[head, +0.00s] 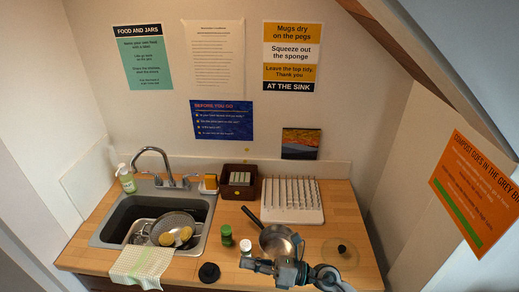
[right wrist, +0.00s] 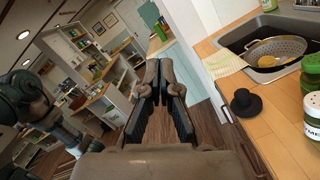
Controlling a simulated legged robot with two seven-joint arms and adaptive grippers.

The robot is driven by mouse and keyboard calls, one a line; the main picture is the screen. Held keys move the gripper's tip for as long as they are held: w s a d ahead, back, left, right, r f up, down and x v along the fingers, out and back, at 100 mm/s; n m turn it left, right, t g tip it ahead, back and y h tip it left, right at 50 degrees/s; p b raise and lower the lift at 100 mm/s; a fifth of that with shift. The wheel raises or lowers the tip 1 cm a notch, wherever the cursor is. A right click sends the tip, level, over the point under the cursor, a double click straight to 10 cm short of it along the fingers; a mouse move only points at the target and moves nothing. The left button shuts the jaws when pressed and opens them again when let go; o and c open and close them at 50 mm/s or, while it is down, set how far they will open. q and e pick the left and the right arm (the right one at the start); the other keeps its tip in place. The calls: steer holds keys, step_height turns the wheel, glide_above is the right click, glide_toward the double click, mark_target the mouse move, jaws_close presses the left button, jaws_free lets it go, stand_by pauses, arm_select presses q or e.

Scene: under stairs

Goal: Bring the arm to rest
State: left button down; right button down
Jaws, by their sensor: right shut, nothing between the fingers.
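My right gripper (head: 250,264) is at the bottom of the head view, by the counter's front edge, and points left. In the right wrist view the right gripper's (right wrist: 152,68) dark fingers are close together with nothing between them, and floor lies beyond. It is shut and empty. My left gripper does not show in the head view. Dark jointed links at the left of the right wrist view look like part of my own body.
The wooden counter (head: 220,262) holds a sink (head: 113,222) with a colander (head: 160,232), a saucepan (head: 276,241), a lid (head: 340,254), a green-lidded jar (head: 226,235), a shaker (head: 246,248), a black stopper (head: 209,272) and a peg rack (head: 293,210). Open floor (right wrist: 185,125) lies past the gripper.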

steer(key=w+d+m+t+h, duration=0.3)
steer(key=d+m+t+h, duration=0.2)
steer(key=m+t, duration=0.6)
steer(key=w+d+m+t+h, duration=0.35)
steer(key=d+m+t, duration=0.25)
steer(key=m, duration=0.8)
steer(key=s+d+f+m+g+h, duration=0.3)
steer(key=d+f+m+h, duration=0.25)
steer(key=f+m, duration=0.2)
steer(key=s+d+f+m+g+h, duration=0.2)
steer(key=d+f+m+h, duration=0.35)
steer(key=f, duration=0.35)
steer(key=s+d+f+m+g, duration=0.1)
steer(key=s+f+m+g, duration=0.2)
steer(key=s+f+g, duration=0.6)
steer(key=s+f+m+g, duration=0.25)
steer(key=s+f, duration=0.35)
steer(key=s, duration=0.7)
step_height(320, 180, down, 26)
steer(key=s+g, duration=0.1)
steer(key=s, duration=0.1)
steer(key=s+d+f, duration=0.2)
steer(key=s+f, duration=0.6)
steer(key=s+d+f+g, duration=0.1)
steer(key=s+f, duration=0.7)
steer(key=s, duration=0.1)
steer(key=shift+d, duration=0.35)
